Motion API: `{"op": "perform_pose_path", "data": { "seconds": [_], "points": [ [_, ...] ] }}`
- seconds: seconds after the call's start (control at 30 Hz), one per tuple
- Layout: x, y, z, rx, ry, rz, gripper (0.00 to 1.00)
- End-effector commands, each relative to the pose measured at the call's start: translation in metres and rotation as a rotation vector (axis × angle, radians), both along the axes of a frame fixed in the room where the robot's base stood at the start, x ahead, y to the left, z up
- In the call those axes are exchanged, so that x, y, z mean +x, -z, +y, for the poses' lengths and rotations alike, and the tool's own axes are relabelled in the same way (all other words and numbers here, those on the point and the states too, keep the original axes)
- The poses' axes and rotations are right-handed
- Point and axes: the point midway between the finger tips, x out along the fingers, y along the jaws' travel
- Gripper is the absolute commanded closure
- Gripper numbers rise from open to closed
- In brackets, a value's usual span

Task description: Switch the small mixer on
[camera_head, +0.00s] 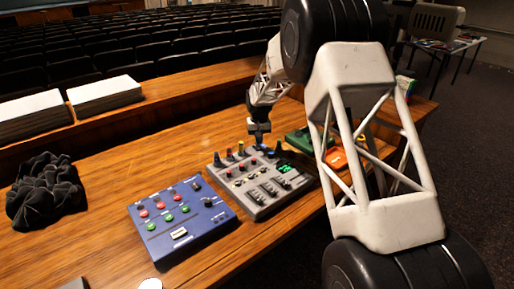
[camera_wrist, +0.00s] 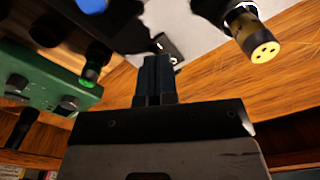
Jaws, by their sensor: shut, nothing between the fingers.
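The small mixer (camera_head: 263,205) is a grey box with knobs, sliders and a green lit display (camera_head: 284,169), standing on the wooden desk. Coloured plugs stand along its back edge. My gripper (camera_head: 259,143) points down behind or over that back edge. In the wrist view, my gripper's fingers (camera_wrist: 155,58) are together and empty. Their tips are close to a small black switch (camera_wrist: 168,46) on the mixer's pale back panel (camera_wrist: 195,40); whether they touch it I cannot tell. The switch's position is not readable.
A yellow-ended plug (camera_wrist: 262,48) sticks out to the right of the fingers. A green box (camera_head: 297,139) is beside the mixer, and a blue control box (camera_head: 182,228) stands to its left. A dark crumpled cloth (camera_head: 45,192) lies at the far left.

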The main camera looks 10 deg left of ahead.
Motion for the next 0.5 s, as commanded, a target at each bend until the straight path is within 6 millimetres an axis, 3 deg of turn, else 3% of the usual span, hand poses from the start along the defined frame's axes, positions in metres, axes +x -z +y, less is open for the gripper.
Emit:
{"op": "perform_pose_path", "data": {
  "seconds": [0.5],
  "points": [
    [0.0, -0.029, 0.0, 0.0, 0.0, 0.0, 1.0]
  ]
}}
